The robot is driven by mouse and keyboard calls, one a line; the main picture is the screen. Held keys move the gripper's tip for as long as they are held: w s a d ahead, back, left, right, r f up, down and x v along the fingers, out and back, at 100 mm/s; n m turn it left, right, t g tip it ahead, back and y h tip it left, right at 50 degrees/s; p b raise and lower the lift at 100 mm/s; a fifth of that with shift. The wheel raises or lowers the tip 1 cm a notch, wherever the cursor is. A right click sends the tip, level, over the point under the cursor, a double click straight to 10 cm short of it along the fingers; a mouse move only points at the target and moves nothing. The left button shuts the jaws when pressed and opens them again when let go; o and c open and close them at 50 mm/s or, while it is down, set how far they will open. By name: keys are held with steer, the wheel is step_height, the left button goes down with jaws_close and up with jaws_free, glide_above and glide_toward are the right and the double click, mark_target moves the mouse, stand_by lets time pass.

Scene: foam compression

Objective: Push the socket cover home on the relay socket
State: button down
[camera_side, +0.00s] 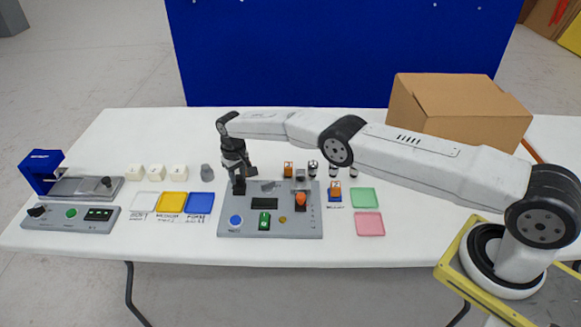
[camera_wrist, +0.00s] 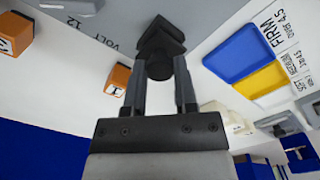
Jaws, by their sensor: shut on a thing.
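My gripper (camera_wrist: 160,78) is shut on a dark round piece (camera_wrist: 159,68), which shows between its fingertips in the wrist view. Just beyond it is a dark stepped block (camera_wrist: 160,38), close to the grey panel. I take these dark parts for the socket cover and relay socket, but their boundary and any gap cannot be told. In the side view my gripper (camera_side: 239,178) points down at the left back part of the grey panel (camera_side: 283,229). A small black piece shows under it there; the socket itself is mostly hidden.
The panel carries a blue button (camera_side: 236,220), a green switch (camera_side: 264,220), a dark display (camera_side: 264,202) and an orange part (camera_side: 300,201). Orange relay-like blocks (camera_wrist: 117,78) stand behind. Coloured trays (camera_side: 171,202) lie left, a cardboard box (camera_side: 455,115) back right.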

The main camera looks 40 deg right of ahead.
mark_target(238, 177)
steer(key=shift+f, duration=0.65)
stand_by(0.4)
steer(key=shift+c, duration=1.6)
jaws_free()
steer(key=shift+r, duration=0.2)
steer(key=shift+r, duration=3.7)
steer(key=shift+r, duration=0.1)
